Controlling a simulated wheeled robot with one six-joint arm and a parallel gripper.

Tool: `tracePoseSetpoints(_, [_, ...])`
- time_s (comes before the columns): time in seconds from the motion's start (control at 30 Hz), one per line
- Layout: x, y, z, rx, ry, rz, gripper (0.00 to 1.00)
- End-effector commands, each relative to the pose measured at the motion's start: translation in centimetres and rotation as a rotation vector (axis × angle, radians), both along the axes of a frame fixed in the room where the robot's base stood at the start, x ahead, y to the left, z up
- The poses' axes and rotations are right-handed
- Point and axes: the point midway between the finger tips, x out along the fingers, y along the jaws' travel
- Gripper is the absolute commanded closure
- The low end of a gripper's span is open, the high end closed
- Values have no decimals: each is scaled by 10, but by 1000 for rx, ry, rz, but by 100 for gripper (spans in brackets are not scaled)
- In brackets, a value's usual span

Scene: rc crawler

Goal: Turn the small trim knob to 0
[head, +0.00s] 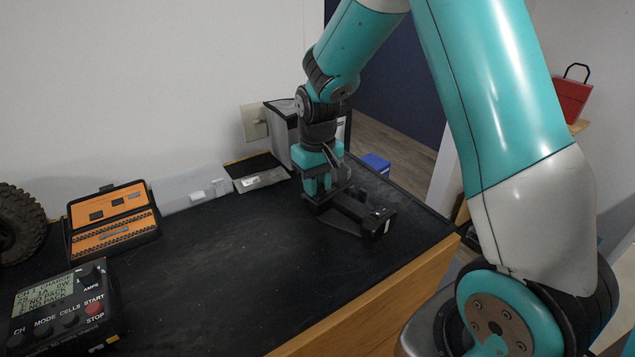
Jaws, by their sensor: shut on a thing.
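A black handheld controller (372,218) lies on the dark mat near the right side of the bench. The small trim knob cannot be made out; the fingers and the controller's dark body hide that spot. The knob's setting and any marks around it are not readable from here.
A charger with a display and buttons (62,310) stands at front left. An open orange-lined case (112,222), a tire (15,222) and a clear box (190,190) lie along the back. A grey bin (280,125) stands behind my gripper. The mat's middle is clear.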

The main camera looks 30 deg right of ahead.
Motion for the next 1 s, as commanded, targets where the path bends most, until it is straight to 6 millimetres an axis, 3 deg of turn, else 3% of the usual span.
tracePoseSetpoints(0.13, [0,0,0,0,-1,-1,95])
tracePoseSetpoints(0.17, [0,0,0,0,-1,-1,65])
tracePoseSetpoints(0.23, [0,0,0,0,-1,-1,49])
tracePoseSetpoints(0.27, [0,0,0,0,-1,-1,46])
tracePoseSetpoints(0.67, [1,0,9,0,-4,-2,46])
tracePoseSetpoints(0.77, [1,0,26,0,-7,-2,46])
tracePoseSetpoints(1.0, [1,0,86,0,-9,-1,46])
